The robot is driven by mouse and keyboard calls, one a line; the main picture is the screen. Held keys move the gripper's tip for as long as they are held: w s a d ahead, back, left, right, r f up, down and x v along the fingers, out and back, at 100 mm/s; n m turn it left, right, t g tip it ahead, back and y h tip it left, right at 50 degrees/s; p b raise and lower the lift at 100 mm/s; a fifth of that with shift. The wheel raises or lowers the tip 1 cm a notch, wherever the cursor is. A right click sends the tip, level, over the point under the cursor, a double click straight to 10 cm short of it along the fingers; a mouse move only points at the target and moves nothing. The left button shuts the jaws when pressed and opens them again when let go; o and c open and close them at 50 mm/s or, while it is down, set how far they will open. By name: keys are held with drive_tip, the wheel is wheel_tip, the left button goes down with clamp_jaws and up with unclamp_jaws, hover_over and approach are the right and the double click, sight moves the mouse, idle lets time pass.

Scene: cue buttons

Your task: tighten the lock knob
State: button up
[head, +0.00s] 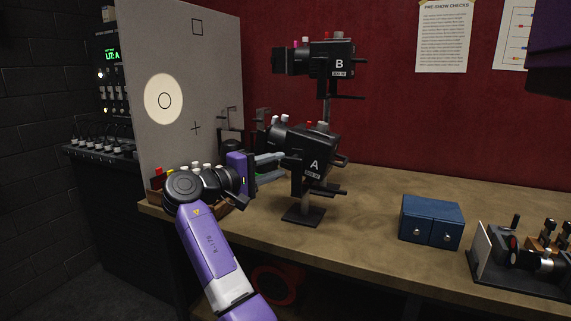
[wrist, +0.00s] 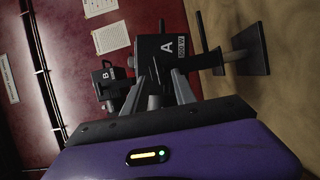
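Lamp A (head: 312,160), a black boxy unit on a short stand, stands on the bench. It also shows in the wrist view (wrist: 172,50). My gripper (head: 284,157) reaches toward its left side. In the wrist view, my gripper's two grey fingers (wrist: 160,76) are spread apart in front of the lamp. A light grey cylindrical part (wrist: 155,102) shows between them, with no clear contact. Small white and red knobs top the lamp. I cannot tell which part is the lock knob. Lamp B (head: 330,65) stands higher on a pole behind.
A grey panel (head: 215,60) with a bright round spot (head: 163,100) stands at left. A rack with a green display (head: 108,55) reads "LIT: A". A blue two-door box (head: 432,218) and a dark fixture (head: 525,262) sit right. Bench surface between lamp and box is clear.

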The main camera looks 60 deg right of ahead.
drive_tip(key=shift+v, duration=1.2)
drive_tip(key=shift+w+r, duration=0.1)
